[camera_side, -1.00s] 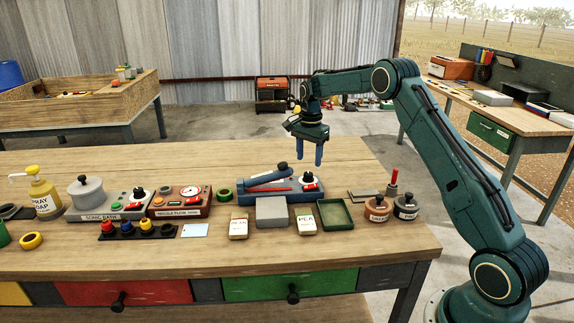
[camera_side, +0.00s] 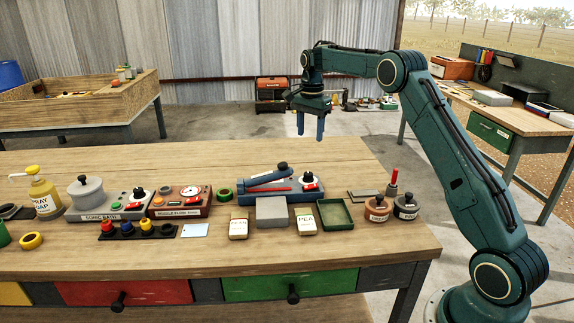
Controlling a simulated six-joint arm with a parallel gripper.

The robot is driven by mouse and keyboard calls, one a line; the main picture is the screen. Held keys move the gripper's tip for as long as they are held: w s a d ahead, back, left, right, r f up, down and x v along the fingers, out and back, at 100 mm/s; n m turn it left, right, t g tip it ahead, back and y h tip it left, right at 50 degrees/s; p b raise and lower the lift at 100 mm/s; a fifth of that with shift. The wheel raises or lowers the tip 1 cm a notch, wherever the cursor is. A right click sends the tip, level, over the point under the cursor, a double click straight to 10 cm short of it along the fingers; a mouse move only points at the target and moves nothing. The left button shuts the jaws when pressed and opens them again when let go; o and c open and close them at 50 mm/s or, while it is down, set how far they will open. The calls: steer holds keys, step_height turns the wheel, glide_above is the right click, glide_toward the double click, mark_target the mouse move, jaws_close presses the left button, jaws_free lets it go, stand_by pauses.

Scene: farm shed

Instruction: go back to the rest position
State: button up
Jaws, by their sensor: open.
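My gripper (camera_side: 311,136) hangs in the air above the back right part of the wooden workbench (camera_side: 330,163). Its two blue fingers point down and stand apart, with nothing between them. My arm reaches up from its base at the right and bends back over the bench. The gripper is well clear of everything on the bench.
Below the gripper is a blue-grey device with a lever (camera_side: 270,180). A grey block (camera_side: 271,212), green tray (camera_side: 336,214) and two lidded pots (camera_side: 377,209) (camera_side: 406,207) stand in front and right. A soap bottle (camera_side: 43,192) stands far left. The bench's back strip is clear.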

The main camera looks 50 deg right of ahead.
steer(key=shift+r, duration=0.1)
steer(key=s+a+r+n+t, duration=0.3)
steer(key=s+a+r+n, duration=0.6)
steer(key=s+a+r, duration=0.6)
steer(key=s+a+f+n+t, duration=0.1)
steer(key=s+a+f+n, duration=0.1)
steer(key=s, duration=0.5)
steer(key=s+a+f+n, duration=0.3)
steer(key=s+a+n, duration=0.1)
steer(key=s, duration=0.3)
steer(key=s+a+f+n+t, duration=0.1)
steer(key=s+a+f+n, duration=0.1)
steer(key=s, duration=0.5)
steer(key=shift+s+a+f+n+t, duration=0.35)
steer(key=shift+a+n, duration=0.15)
steer(key=shift+a, duration=0.1)
